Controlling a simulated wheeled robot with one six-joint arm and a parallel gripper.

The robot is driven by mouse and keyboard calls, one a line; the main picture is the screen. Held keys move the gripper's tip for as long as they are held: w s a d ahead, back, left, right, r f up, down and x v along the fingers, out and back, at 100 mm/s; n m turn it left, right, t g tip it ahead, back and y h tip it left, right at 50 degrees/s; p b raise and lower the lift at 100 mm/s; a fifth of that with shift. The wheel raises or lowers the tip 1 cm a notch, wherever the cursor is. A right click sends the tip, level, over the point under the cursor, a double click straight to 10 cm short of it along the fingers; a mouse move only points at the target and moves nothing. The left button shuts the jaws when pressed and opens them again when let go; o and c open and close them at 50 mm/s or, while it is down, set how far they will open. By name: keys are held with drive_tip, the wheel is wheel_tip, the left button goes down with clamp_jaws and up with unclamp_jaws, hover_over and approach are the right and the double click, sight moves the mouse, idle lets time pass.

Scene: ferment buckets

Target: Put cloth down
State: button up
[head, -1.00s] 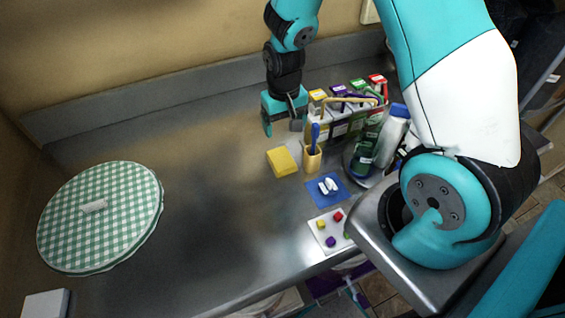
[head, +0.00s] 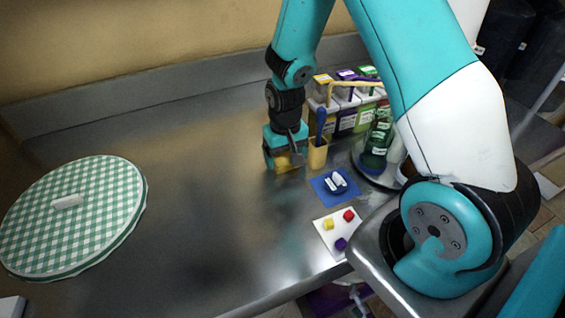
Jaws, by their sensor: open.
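A yellow block-like piece, which looks like the folded cloth (head: 289,163), lies on the steel counter left of the small yellow cup. My gripper (head: 283,156) is down over it, pointing at the counter, with its fingers open. The gripper hides much of the yellow piece, and I cannot tell whether the fingers touch it. A green-and-white checked cloth (head: 95,215) covers a round lid or bucket top at the far left, with a small white piece (head: 68,201) on it.
The yellow cup (head: 317,154) with a blue-handled tool stands close right of my gripper. Behind it are boxes with coloured lids (head: 347,112). A blue mat (head: 332,191) and a white card with coloured cubes (head: 327,242) lie in front. The counter's middle (head: 205,200) is clear.

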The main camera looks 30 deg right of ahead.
drive_tip(key=shift+f, duration=0.15)
drive_tip(key=shift+c, duration=0.5)
drive_tip(key=c, duration=0.6)
drive_tip(key=shift+c, duration=0.2)
